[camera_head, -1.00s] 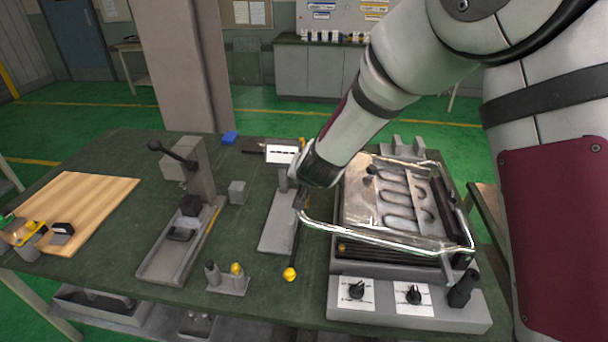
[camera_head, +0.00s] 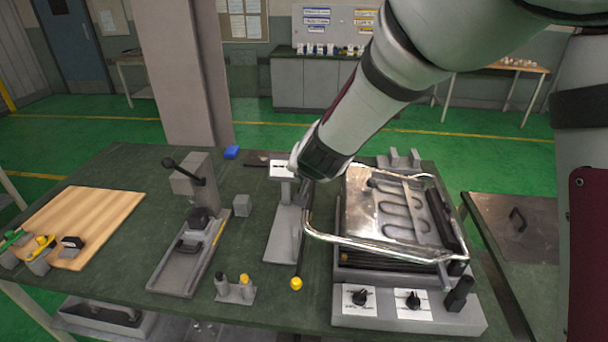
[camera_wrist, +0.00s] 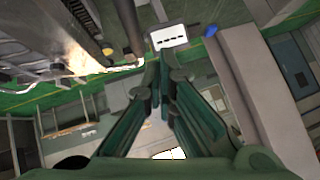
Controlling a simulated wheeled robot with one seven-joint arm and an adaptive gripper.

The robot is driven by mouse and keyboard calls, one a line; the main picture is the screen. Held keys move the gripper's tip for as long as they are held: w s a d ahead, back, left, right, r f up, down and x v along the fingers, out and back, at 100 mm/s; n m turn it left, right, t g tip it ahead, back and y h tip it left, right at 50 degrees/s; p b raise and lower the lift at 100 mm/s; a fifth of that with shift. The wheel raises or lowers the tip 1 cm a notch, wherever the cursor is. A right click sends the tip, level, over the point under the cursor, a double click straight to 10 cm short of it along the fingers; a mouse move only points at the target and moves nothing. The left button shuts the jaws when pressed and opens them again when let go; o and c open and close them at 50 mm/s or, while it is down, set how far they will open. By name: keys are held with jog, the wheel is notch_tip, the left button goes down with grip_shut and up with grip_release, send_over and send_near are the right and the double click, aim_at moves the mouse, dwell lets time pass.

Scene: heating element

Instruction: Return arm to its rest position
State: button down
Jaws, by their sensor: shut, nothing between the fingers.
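My gripper (camera_wrist: 164,72) shows in the wrist view with its two dark green fingers drawn together at the tips and nothing between them. In the head view my arm reaches down from the upper right, and its dark wrist end sits beside the left edge of the heating element unit. The fingers are mostly hidden there. The heating element unit (camera_head: 385,212) has a metal plate with a winding coil, a bent chrome bar around it and two knobs on its front panel. A grey stand with a white marked plate (camera_head: 281,169) is just left of my wrist.
A lever press (camera_head: 196,225) stands left of centre on the green table. A wooden board (camera_head: 90,215) lies farther left. A yellow ball knob (camera_head: 296,283) and a small two-peg holder (camera_head: 236,292) are near the front edge. A pillar (camera_head: 185,70) rises behind the table.

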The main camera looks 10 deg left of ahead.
jog(key=s+d+r+n+g, duration=0.1)
jog(key=s+d+r+n, duration=0.1)
jog(key=s+d+r, duration=0.9)
jog(key=s+d+g+h+b, duration=0.1)
jog(key=s+d+g+h, duration=0.1)
jog(key=s+d, duration=1.3)
jog(key=s+h, duration=0.1)
jog(key=s, duration=0.3)
jog(key=shift+d+r+g+b, duration=0.2)
jog(key=shift+r+g+b, duration=0.1)
jog(key=shift+b, duration=0.05)
